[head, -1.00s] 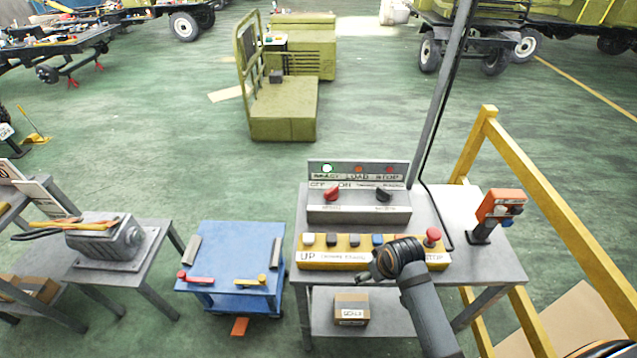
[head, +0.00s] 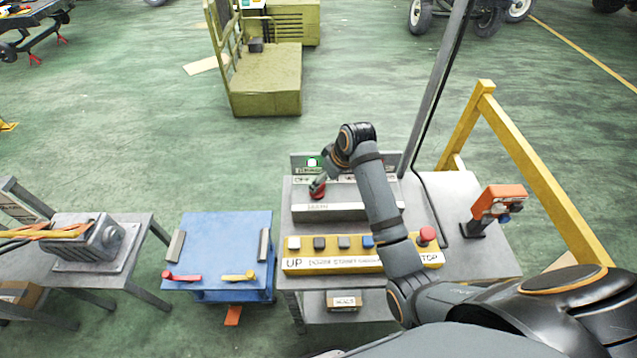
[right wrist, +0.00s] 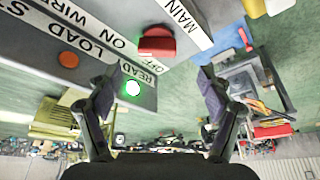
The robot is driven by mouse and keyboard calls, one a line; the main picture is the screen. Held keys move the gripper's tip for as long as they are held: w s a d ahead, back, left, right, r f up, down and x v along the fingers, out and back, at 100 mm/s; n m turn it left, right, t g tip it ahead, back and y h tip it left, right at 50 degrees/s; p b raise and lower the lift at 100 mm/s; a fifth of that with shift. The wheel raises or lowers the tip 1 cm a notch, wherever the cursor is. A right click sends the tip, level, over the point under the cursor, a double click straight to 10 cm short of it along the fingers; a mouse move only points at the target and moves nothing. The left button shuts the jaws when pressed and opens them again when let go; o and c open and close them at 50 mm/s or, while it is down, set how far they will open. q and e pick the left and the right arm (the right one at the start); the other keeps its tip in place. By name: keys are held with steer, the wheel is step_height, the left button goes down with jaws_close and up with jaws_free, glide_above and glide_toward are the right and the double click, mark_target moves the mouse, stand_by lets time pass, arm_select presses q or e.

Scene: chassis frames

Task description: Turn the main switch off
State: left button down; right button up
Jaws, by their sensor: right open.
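The red main switch knob (head: 319,192) sits on the sloped grey switch box (head: 330,211). In the right wrist view the red knob (right wrist: 157,42) shows between the OFF and ON labels, beside the MAIN label. Which label it points to, I cannot tell. My right gripper (head: 317,182) is at the knob in the head view and partly covers it. In the right wrist view my right gripper (right wrist: 155,82) is open and empty, with the knob beyond the gap between the fingers. The green READY lamp (head: 312,162) is lit. My left gripper is out of view.
A yellow button box (head: 305,265) with several buttons and a red stop button (head: 427,235) lies in front of the switch box. An orange device (head: 497,203) stands at the right. A grey post (head: 435,100) rises behind. A blue cart (head: 220,237) stands left.

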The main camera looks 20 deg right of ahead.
mark_target(321, 195)
steer(key=p+x, duration=0.1)
steer(key=x, duration=0.3)
steer(key=shift+w, duration=0.15)
steer(key=x, duration=0.2)
steer(key=shift+w+d+f, duration=0.1)
steer(key=shift+w+f, duration=0.2)
steer(key=shift+w, duration=0.05)
steer(key=shift+f, duration=0.3)
steer(key=shift+s, duration=0.1)
steer(key=shift+c, duration=0.9)
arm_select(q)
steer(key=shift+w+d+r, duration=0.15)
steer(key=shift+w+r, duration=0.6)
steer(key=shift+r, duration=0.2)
arm_select(e)
steer(key=c, duration=1)
